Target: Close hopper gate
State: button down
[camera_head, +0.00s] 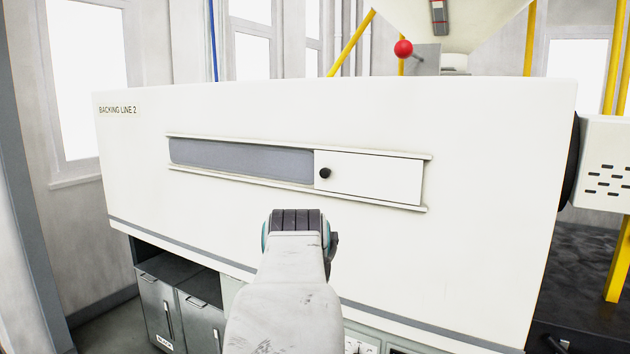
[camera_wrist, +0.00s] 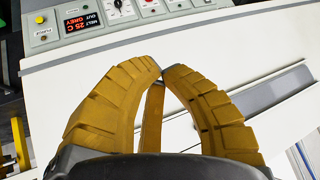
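The hopper (camera_head: 480,22) is the pale sloping body at the top right of the head view. A lever with a red ball knob (camera_head: 403,48) sticks out to the left of the grey part (camera_head: 427,58) below it. Which way the gate stands I cannot tell. My arm reaches forward at the bottom centre of the head view, well below the red knob, and hides my fingers there. In the wrist view my gripper (camera_wrist: 161,71) has its yellow fingertips together with nothing seen held between them. The red knob is not in the wrist view.
The white machine housing (camera_head: 240,110) marked "BACKING LINE 2" stands in front. Its sliding panel (camera_head: 385,178) with a black knob (camera_head: 325,173) covers the slot's right part. Yellow posts (camera_head: 530,35) stand behind. The wrist view shows a control panel (camera_wrist: 120,15) with a red display.

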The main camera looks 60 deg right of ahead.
jog(key=s+d+r+m+h, duration=0.2)
jog(key=d+r+m, duration=0.1)
jog(key=d+r, duration=0.25)
jog(key=s+d+r+m+h, duration=0.2)
jog(key=s+d+r+m, duration=0.15)
jog(key=r, duration=0.35)
jog(key=m+h+p, duration=0.2)
jog(key=m+h, duration=0.6)
jog(key=m, duration=0.5)
send_near(402, 54)
jog(key=shift+n, duration=0.25)
jog(key=p+x, duration=0.6)
jog(key=shift+d, duration=0.15)
jog(key=shift+p+x, duration=0.55)
jog(key=shift+x, duration=0.35)
